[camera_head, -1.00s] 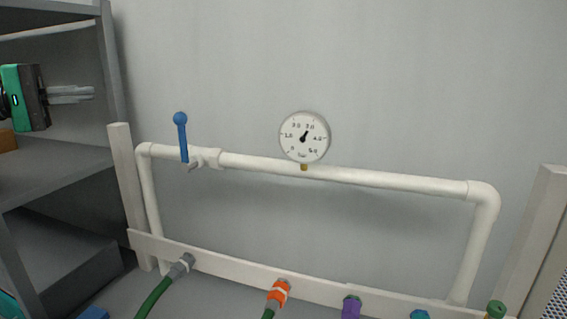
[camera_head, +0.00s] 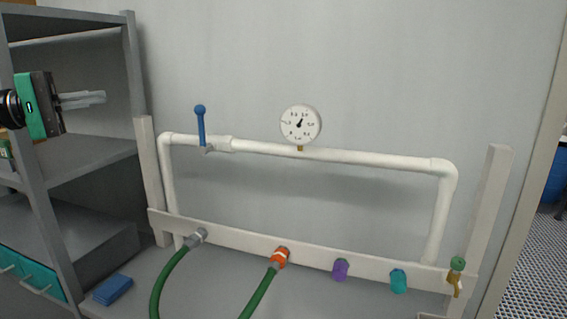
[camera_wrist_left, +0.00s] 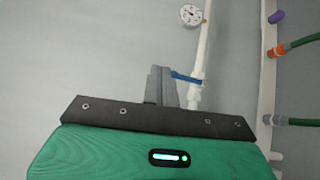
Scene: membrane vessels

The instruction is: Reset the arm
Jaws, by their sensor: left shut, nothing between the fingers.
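My left gripper (camera_head: 84,100) is at the left of the head view, in front of the grey shelf, its fingers pointing right. Its fingers are together and empty. In the left wrist view its closed fingers (camera_wrist_left: 161,86) show above the green and black gripper body. A blue-handled valve (camera_head: 201,127) on the white pipe (camera_head: 330,155) stands to the right of the gripper, apart from it, handle upright. The blue handle also shows in the left wrist view (camera_wrist_left: 186,78), just beyond the fingertips. My right gripper is not in view.
A round gauge (camera_head: 301,124) sits on the pipe. Below, a white rail (camera_head: 310,259) carries a grey fitting (camera_head: 197,237) and an orange fitting (camera_head: 281,257) with green hoses, plus purple (camera_head: 340,269) and teal (camera_head: 398,280) fittings. A blue block (camera_head: 112,290) lies at lower left.

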